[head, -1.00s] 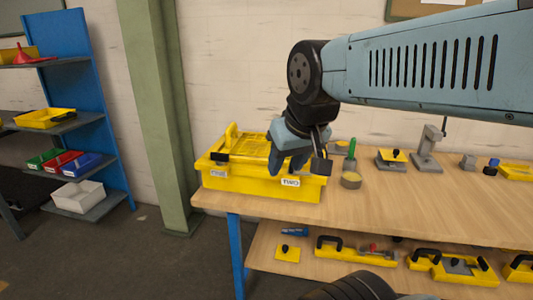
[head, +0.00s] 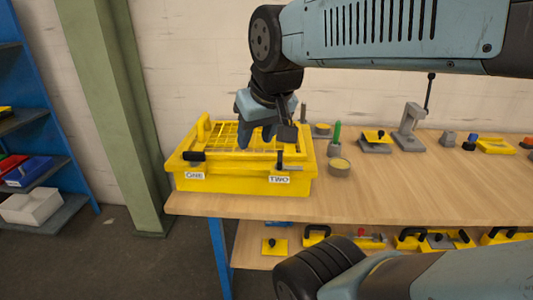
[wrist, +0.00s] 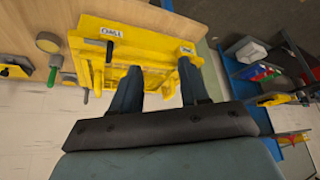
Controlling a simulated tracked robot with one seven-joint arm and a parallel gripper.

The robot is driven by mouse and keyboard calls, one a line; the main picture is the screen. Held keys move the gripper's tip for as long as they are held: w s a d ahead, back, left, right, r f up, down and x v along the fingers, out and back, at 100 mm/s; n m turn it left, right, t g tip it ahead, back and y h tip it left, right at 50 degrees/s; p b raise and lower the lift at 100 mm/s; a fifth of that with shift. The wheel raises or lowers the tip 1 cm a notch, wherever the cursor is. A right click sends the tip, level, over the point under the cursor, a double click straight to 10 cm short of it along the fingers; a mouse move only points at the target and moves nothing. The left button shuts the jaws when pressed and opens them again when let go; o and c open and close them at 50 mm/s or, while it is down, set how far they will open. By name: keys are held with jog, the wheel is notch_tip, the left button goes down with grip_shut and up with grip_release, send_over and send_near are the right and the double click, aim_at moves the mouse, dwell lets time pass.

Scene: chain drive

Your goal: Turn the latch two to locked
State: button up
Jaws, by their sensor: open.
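A yellow box (head: 222,184) with a grid lid (head: 226,134) stands at the left end of the bench. Its front carries labels ONE (head: 195,176) and TWO (head: 279,180). Latch one (head: 194,156) is a black handle at the front left. My gripper (head: 256,140) is open and empty above the lid, pointing down, left of and behind latch two. In the wrist view its fingers (wrist: 160,72) are apart over the box (wrist: 146,48).
A round tin (head: 339,168) and a green-topped piece (head: 336,138) stand just right of the box. Other fixtures line the bench's back. The bench's front right is clear. A shelf below holds several yellow tools. A green pillar (head: 110,110) stands at left.

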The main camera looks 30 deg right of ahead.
jog(key=w+d+m+g, duration=0.3)
jog(key=w+d, duration=0.4)
jog(key=w, duration=0.2)
jog(key=m+g, duration=0.3)
jog(key=m, duration=0.1)
send_near(280, 155)
notch_tip(280, 155, down, 10)
jog(key=shift+s+f, duration=0.1)
jog(key=shift+c, duration=0.4)
